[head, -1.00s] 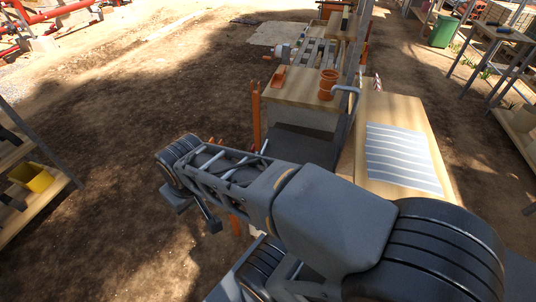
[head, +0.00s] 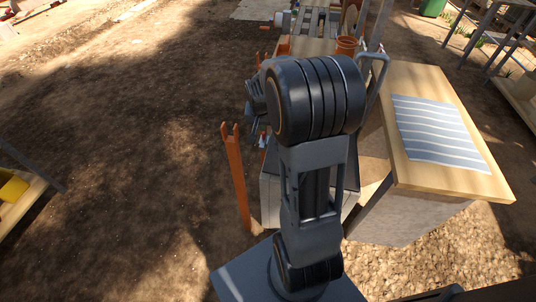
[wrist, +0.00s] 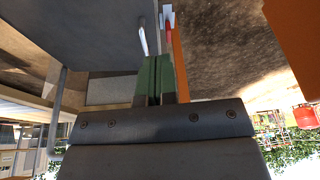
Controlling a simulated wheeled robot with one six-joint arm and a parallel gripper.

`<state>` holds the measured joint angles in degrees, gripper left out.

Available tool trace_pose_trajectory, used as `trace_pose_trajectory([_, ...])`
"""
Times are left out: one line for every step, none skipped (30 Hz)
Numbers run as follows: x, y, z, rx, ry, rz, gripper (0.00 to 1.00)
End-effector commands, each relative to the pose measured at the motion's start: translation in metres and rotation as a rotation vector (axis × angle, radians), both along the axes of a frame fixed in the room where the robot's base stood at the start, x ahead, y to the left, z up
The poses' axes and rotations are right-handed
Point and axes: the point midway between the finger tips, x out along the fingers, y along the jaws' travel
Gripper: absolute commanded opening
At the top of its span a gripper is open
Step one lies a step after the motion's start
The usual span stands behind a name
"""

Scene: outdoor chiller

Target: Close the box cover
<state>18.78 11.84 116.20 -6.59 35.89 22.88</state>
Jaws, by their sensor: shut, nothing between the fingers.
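A grey box (head: 269,196) stands behind my arm in the head view, and my arm hides much of it. A dark surface at its top shows beside the arm; I cannot tell how far the cover is open. In the wrist view a broad grey panel (wrist: 75,30), possibly the cover or a box wall, fills the upper left. My gripper (wrist: 159,62) has green fingers that are together and empty, close to this panel. I cannot tell whether they touch it. In the head view the fingers are hidden behind my arm.
An orange post (head: 237,180) stands just left of the box. A wooden-topped counter (head: 480,184) with a striped sheet (head: 436,130) stands at the right. A terracotta pot (head: 346,46) is on the bench behind. Bare ground on the left is open.

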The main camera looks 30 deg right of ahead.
Motion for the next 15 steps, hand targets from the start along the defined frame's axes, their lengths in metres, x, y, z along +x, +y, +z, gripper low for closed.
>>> trace_pose_trajectory([0.006, -0.012, -0.022, 0.002, 0.003, -0.035, 0.0])
trace_pose_trajectory([0.008, -0.018, -0.03, 0.003, 0.003, -0.052, 0.0])
trace_pose_trajectory([0.012, -0.024, -0.037, 0.004, 0.001, -0.071, 0.0])
trace_pose_trajectory([0.014, -0.028, -0.042, 0.005, 0.0, -0.083, 0.0])
trace_pose_trajectory([0.016, -0.031, -0.047, 0.006, 0.0, -0.092, 0.0])
trace_pose_trajectory([0.018, -0.035, -0.052, 0.006, -0.002, -0.104, 0.0])
trace_pose_trajectory([0.019, -0.037, -0.057, 0.007, -0.001, -0.11, 0.0])
trace_pose_trajectory([0.02, -0.038, -0.06, 0.007, -0.002, -0.115, 0.0])
trace_pose_trajectory([0.021, -0.04, -0.065, 0.007, -0.002, -0.118, 0.0])
trace_pose_trajectory([0.022, -0.041, -0.069, 0.007, -0.002, -0.119, 0.0])
trace_pose_trajectory([0.024, -0.042, -0.073, 0.008, -0.001, -0.119, 0.0])
trace_pose_trajectory([0.025, -0.043, -0.079, 0.007, -0.001, -0.119, 0.0])
trace_pose_trajectory([0.026, -0.043, -0.084, 0.008, -0.001, -0.118, 0.0])
trace_pose_trajectory([0.027, -0.044, -0.089, 0.008, -0.001, -0.118, 0.0])
trace_pose_trajectory([0.029, -0.045, -0.097, 0.008, 0.001, -0.117, 0.0])
